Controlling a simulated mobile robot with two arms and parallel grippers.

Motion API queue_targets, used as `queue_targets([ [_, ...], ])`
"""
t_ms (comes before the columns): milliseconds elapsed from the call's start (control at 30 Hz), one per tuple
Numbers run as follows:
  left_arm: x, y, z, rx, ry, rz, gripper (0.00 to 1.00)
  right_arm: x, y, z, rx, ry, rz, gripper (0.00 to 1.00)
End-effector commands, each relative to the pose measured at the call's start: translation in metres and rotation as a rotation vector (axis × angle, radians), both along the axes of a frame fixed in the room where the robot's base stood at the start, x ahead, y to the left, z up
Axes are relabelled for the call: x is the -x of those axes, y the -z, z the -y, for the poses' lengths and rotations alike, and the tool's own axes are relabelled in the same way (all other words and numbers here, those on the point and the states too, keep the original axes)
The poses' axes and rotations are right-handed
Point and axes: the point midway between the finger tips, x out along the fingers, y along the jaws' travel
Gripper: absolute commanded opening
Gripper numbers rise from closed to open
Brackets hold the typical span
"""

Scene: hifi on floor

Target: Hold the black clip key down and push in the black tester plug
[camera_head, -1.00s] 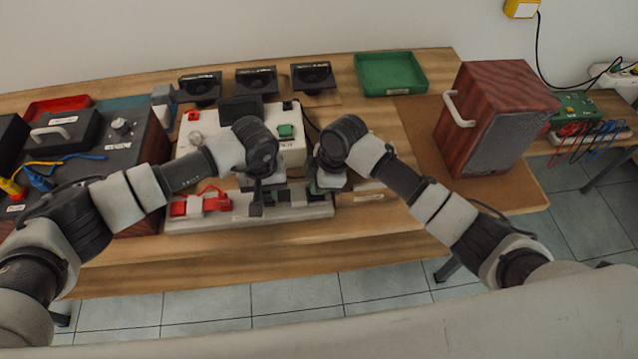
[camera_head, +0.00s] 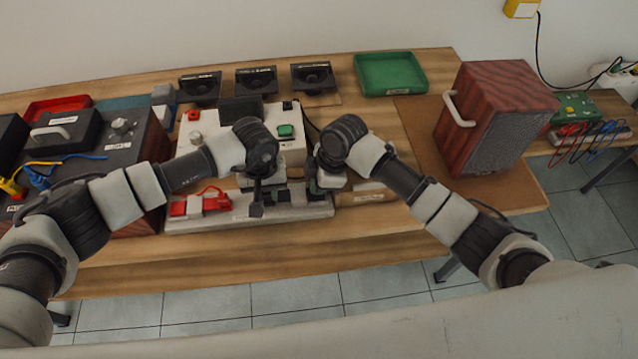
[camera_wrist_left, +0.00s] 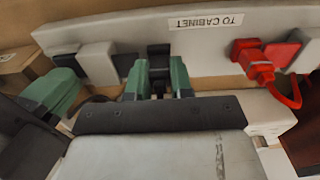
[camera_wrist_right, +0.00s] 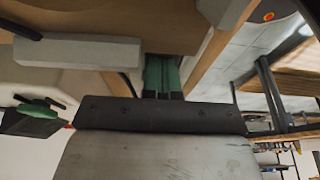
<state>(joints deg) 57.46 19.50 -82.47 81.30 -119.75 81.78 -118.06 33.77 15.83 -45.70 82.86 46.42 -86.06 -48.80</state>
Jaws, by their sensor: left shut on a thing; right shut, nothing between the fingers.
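The black tester plug (camera_wrist_left: 158,50) is between the green fingers of my left gripper (camera_wrist_left: 158,68), which is shut on it. It is beside a black part (camera_wrist_left: 125,62) of the black clip; any gap is unclear. The clip has a pale body (camera_wrist_left: 97,62) and a black key (camera_wrist_left: 66,58) on its far side. My right gripper's green fingers are at the key in the left wrist view; whether they touch or press it is unclear. My right gripper (camera_wrist_right: 163,62) is shut and empty. In the head view the wrists largely hide the clip.
A red plug (camera_wrist_left: 258,65) with a red lead sits at the red clip on the same pale strip (camera_head: 240,217). A white tester box (camera_head: 210,130) stands behind. A wood-clad speaker (camera_head: 490,115) is at the right. A green tray (camera_head: 390,55) lies at the back.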

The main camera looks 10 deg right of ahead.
Motion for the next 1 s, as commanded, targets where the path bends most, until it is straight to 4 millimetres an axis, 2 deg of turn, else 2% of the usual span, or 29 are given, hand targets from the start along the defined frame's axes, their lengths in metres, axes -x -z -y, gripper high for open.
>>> queue_targets([
  [33,-0.0001,0.001,-0.0001,0.0,0.0,0.0,0.01,0.0053,0.0088,0.0017,0.01,-0.001,-0.018,0.0],
  [700,-0.0002,0.0018,-0.0001,0.0,0.0,0.001,0.01,0.0053,0.0088,0.0017,0.01,-0.001,-0.018,0.0],
  [733,-0.0002,0.0018,-0.0001,0.0,0.0,0.001,0.25,0.0053,0.0088,0.0017,0.01,-0.001,-0.018,0.0],
  [900,-0.0002,0.0019,-0.0001,0.0,0.0,0.001,0.51,0.0053,0.0088,0.0017,0.01,-0.001,-0.018,0.0],
  [1000,-0.0001,0.0019,-0.0001,0.0,0.0,0.001,0.51,0.0053,0.0088,0.0017,0.01,-0.001,-0.018,0.0],
])
